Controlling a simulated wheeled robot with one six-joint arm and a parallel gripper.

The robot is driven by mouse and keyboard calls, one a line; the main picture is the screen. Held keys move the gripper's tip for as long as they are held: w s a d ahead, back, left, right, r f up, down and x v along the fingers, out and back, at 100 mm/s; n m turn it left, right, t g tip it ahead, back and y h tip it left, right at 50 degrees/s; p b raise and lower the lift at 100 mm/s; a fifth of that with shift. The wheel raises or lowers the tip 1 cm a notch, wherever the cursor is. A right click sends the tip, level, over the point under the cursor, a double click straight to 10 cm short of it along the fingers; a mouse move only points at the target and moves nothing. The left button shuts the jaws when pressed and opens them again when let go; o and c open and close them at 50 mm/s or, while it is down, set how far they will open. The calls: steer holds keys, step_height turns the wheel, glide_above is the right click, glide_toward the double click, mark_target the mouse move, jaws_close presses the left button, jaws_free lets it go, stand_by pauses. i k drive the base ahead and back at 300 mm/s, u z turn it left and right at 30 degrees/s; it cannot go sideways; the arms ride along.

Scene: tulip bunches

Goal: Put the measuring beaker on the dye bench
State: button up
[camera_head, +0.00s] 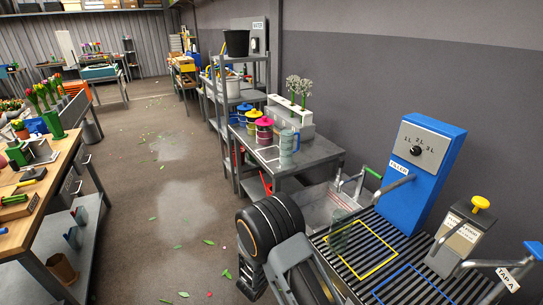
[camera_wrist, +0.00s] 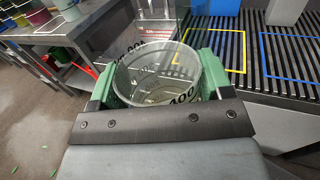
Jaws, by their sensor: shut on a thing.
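The measuring beaker (camera_wrist: 158,88) is clear, with dark printed numbers such as 400. In the wrist view it sits between the two green fingers of my gripper (camera_wrist: 157,76), which is shut on it, and its open rim faces the camera. In the head view a greenish see-through shape beside the yellow outline, apparently the beaker (camera_head: 340,232), shows just past my dark arm. The grey bench with dye pots (camera_head: 318,157), apparently the dye bench, stands farther back along the wall. It bears a white outline and a bluish jug (camera_head: 288,148).
The slatted station (camera_head: 405,280) has a yellow outline (camera_head: 385,262), a blue filler (camera_head: 425,165) and taps at the right. A basin (camera_head: 318,203) lies between it and the bench. Yellow and pink pots (camera_head: 264,130) stand on the bench. The aisle floor (camera_head: 165,190) at left is mostly clear.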

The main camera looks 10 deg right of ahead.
mark_target(274, 155)
steer(key=z, duration=0.1)
steer(key=k, duration=0.25)
steer(key=u, duration=0.75)
steer(key=i, duration=2.9)
steer(key=z, duration=0.55)
